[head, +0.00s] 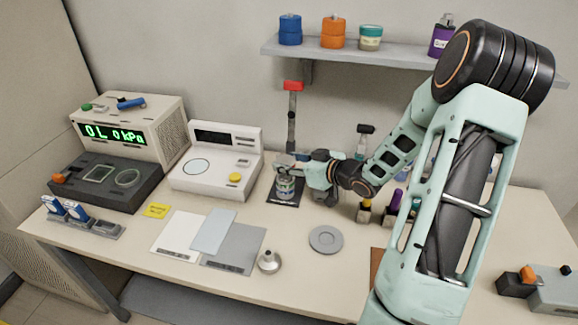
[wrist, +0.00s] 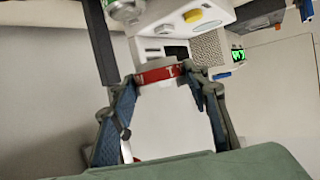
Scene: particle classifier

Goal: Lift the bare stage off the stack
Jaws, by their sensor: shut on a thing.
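The stack (head: 286,187) is a short grey-green cylinder on a dark base (head: 273,195), left of my gripper in the head view. My gripper (head: 291,163) is at the top of the stack, reaching in from the right. In the wrist view my gripper's fingers (wrist: 160,80) are shut on a pale piece (wrist: 175,105), which I take to be the bare stage. A red band with a white mark (wrist: 157,74) shows between the fingertips. A metal cylinder with green, likely the stack (wrist: 125,10), shows apart from it at the top edge. The exact gap is unclear in the head view.
A dark post with a red top (head: 292,87) stands close behind the stack. A white instrument with a yellow button (head: 235,178) is to the left. A grey disc (head: 326,239) and a small metal piece (head: 269,262) lie in front. A shelf (head: 400,55) hangs above.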

